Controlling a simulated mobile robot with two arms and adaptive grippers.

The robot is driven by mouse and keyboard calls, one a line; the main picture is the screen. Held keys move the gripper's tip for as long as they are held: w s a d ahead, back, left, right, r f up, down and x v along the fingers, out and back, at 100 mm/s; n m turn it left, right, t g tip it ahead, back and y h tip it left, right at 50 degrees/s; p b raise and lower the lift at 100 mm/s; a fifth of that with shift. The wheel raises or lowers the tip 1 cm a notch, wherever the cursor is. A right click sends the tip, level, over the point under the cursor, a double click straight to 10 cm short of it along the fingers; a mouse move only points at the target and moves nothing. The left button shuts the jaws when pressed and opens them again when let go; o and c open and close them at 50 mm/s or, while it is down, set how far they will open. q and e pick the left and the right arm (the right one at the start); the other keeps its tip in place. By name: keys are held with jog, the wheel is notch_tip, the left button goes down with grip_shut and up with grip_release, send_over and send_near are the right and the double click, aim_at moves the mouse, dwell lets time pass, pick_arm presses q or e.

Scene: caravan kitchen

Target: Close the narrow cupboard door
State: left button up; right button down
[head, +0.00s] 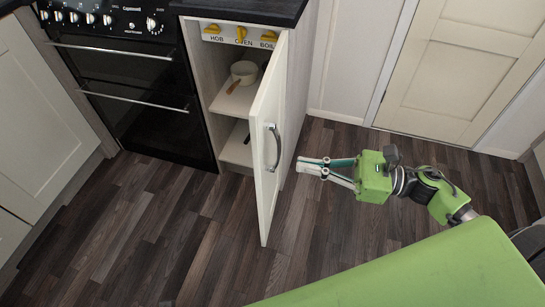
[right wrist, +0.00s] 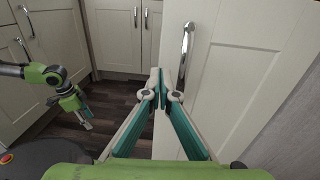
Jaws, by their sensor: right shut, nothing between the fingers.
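The narrow cupboard door (head: 266,185) stands open, swung out over the floor from its right side. Its outer face, with a curved metal handle (head: 273,147), is turned to the right. My right gripper (head: 312,166) is shut and empty, a little right of this face in the head view. In the right wrist view, the door (right wrist: 240,60) fills the right side with its handle (right wrist: 187,50); my right fingertips (right wrist: 163,80) overlap the door's free edge. Contact cannot be told. My left gripper (right wrist: 86,122) shows small at the left, pointing down; its jaws are unclear.
The open cupboard holds a pale pan (head: 243,72) on its upper shelf, below yellow valve handles (head: 240,33). A black oven (head: 130,90) adjoins it on the left. A cream door (head: 460,70) stands at the back right. The floor (head: 215,245) around the door is clear.

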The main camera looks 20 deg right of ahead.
aim_at(260, 157)
jog(key=x, duration=0.6)
jog(key=shift+w+a+r, duration=0.1)
jog(key=shift+a, duration=0.1)
jog(key=shift+w+a, duration=0.35)
jog(key=shift+a, duration=0.3)
pick_arm(q)
jog(key=shift+s+a+f, duration=0.1)
jog(key=shift+s+f, duration=0.3)
jog(key=shift+f, duration=0.45)
